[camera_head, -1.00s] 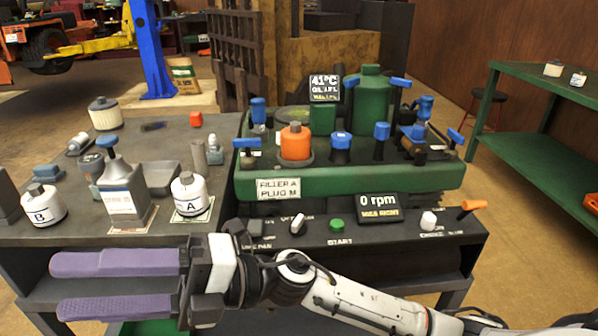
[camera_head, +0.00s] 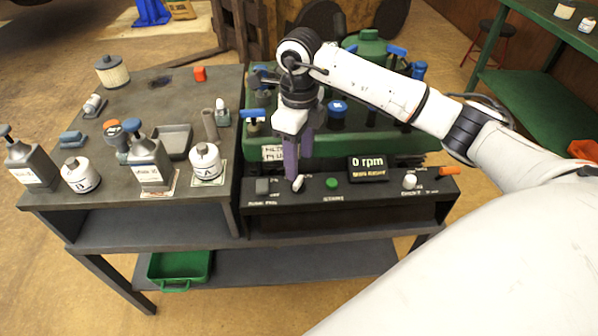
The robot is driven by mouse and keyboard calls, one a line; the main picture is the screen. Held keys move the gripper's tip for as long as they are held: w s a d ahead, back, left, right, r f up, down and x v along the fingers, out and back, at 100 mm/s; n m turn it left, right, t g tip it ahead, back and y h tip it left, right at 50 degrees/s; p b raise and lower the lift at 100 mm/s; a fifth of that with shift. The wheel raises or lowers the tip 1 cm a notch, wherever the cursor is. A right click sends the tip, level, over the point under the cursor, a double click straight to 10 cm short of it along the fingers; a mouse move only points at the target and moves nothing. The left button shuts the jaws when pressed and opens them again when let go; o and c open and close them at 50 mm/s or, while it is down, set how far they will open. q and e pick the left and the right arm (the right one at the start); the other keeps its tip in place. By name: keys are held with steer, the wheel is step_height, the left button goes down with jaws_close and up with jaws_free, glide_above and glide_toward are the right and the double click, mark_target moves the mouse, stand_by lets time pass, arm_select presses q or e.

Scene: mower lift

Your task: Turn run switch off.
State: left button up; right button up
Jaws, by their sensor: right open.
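The run switch, a small white toggle (camera_head: 298,183), stands on the dark control panel (camera_head: 375,200) along the front of the green engine unit. Its label is partly hidden, so I cannot read its position for certain. My right gripper (camera_head: 296,176) points down at the toggle, with its purple fingers seen nearly edge-on just behind and above it. It is open; I cannot tell whether the fingers touch the toggle. A display (camera_head: 367,168) on the panel reads 0 rpm. My left gripper is not in view.
On the panel are a green start button (camera_head: 332,183), a grey block (camera_head: 262,186), a white knob (camera_head: 409,181) and an orange handle (camera_head: 449,171). Bottles and jars, such as jar A (camera_head: 206,163), crowd the left bench. A green tray (camera_head: 180,266) sits below.

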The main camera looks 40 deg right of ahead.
mark_target(299, 180)
step_height(299, 180, down, 6)
steer(key=shift+r, duration=0.1)
steer(key=shift+a, duration=0.1)
steer(key=c, duration=1)
steer(key=shift+c, duration=0.2)
